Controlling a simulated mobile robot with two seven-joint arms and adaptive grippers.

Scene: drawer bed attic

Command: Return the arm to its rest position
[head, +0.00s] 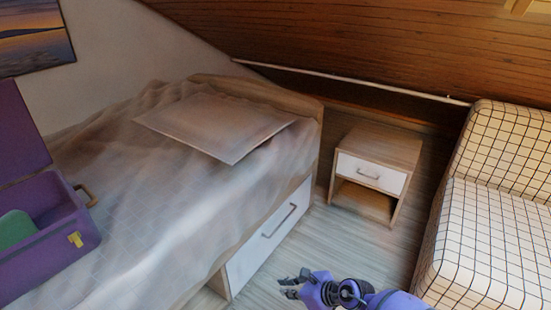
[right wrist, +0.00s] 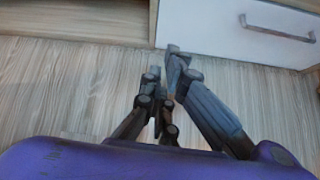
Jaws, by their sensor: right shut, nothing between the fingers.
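My right gripper (head: 290,284) is low at the bottom of the head view, over the floor in front of the bed's white drawer (head: 270,232). In the right wrist view its dark fingers (right wrist: 166,62) are close together with nothing between them. The bed drawer's front and handle also show at the top right of the right wrist view (right wrist: 235,25). The drawer looks shut. The gripper is apart from it as far as I can see. My left gripper is not in view.
The bed (head: 150,190) fills the left, with a pillow (head: 215,125) and an open purple case (head: 50,245) holding something green. A nightstand (head: 375,165) stands behind. A checkered sofa (head: 490,220) is at the right. The wooden floor (head: 340,245) between is clear.

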